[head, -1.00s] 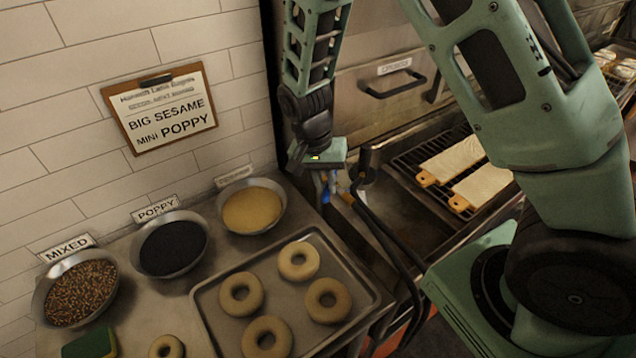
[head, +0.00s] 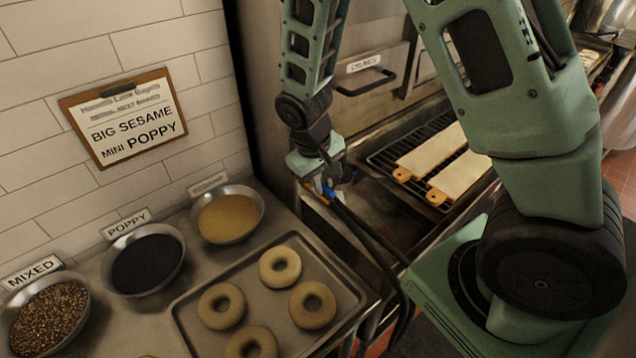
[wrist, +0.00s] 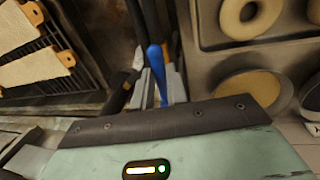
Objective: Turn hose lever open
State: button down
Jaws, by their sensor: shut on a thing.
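The blue hose lever (head: 328,191) is at the top of the dark hose (head: 360,228), beside the counter's right end. My gripper (head: 324,184) is over it from above, and its body hides most of the lever. In the wrist view the blue lever (wrist: 157,68) runs between the two grey fingers of my gripper (wrist: 155,92). The fingers are shut on it. A dark handle-like part (wrist: 122,92) lies beside the left finger. I cannot tell the lever's exact angle to the hose.
A tray (head: 345,303) of bagels and several topping bowls stand on the counter to the left. A grill (head: 377,157) with two bagel boards (head: 433,147) is to the right. The tiled wall (head: 40,130) with a sign (head: 122,117) stands behind the bowls.

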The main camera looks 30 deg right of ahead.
jog(key=shift+w+d+n, duration=0.1)
jog(key=shift+d+n, duration=0.1)
jog(key=shift+n, duration=0.1)
jog(key=c, duration=1.4)
grip_release()
jog(key=shift+r, duration=0.15)
jog(key=a+r+b, duration=0.1)
jog(key=r, duration=0.4)
jog(key=a+r+b, duration=0.1)
jog(key=r, duration=0.5)
jog(key=a+r, duration=0.1)
jog(key=r, duration=0.5)
jog(key=shift+s+a+b, duration=0.2)
jog(key=shift+s+b, duration=0.1)
jog(key=shift+b, duration=0.1)
